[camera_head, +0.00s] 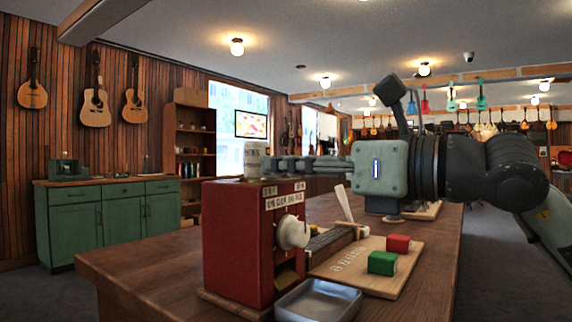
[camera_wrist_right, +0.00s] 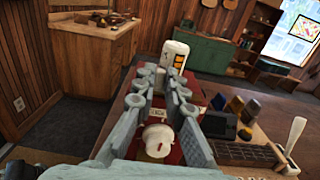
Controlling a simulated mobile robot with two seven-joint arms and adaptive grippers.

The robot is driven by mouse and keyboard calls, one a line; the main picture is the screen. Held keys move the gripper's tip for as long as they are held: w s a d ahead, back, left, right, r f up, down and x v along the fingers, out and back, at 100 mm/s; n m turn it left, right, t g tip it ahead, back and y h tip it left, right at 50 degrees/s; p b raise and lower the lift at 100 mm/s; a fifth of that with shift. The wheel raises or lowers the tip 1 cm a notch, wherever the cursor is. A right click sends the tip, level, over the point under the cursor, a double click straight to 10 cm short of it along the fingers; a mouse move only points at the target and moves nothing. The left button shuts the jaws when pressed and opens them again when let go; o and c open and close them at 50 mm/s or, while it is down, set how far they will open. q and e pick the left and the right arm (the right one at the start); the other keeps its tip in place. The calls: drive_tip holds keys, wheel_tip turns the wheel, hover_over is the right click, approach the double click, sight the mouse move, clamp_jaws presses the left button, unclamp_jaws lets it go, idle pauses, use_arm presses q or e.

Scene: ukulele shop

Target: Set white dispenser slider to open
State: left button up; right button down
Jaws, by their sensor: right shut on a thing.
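A red box-shaped machine (camera_head: 237,240) stands on the wooden counter, with a round white knob (camera_head: 293,232) on its front and pale lettered labels above it. A white canister (camera_head: 254,160) stands upright at the top of the machine; in the wrist view it (camera_wrist_right: 176,57) shows dark and orange marks. My right gripper (camera_head: 270,168) reaches in from the right, level, above the machine, and is shut on the canister. In the wrist view its fingertips (camera_wrist_right: 165,76) meet the canister's near side, and the white knob (camera_wrist_right: 158,140) lies below between the fingers. No separate slider can be made out.
A metal tray (camera_head: 318,301) sits before the machine. A wooden board (camera_head: 350,277) with a green block (camera_head: 382,262) and a red block (camera_head: 398,243) lies to its right. A white lever (camera_head: 344,203) stands behind. Counter space left of the machine is clear.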

drive_tip(key=w+d, duration=0.2)
drive_tip(key=w, duration=0.1)
drive_tip(key=shift+w+d+r+b, duration=0.1)
drive_tip(key=shift+d+b, duration=0.1)
drive_tip(key=shift+b, duration=0.1)
drive_tip(key=c, duration=1.6)
unclamp_jaws()
drive_tip(key=shift+w, duration=0.1)
use_arm(q)
drive_tip(key=shift+v, duration=0.9)
use_arm(e)
drive_tip(key=v, duration=1.2)
use_arm(q)
drive_tip(key=shift+a, duration=0.1)
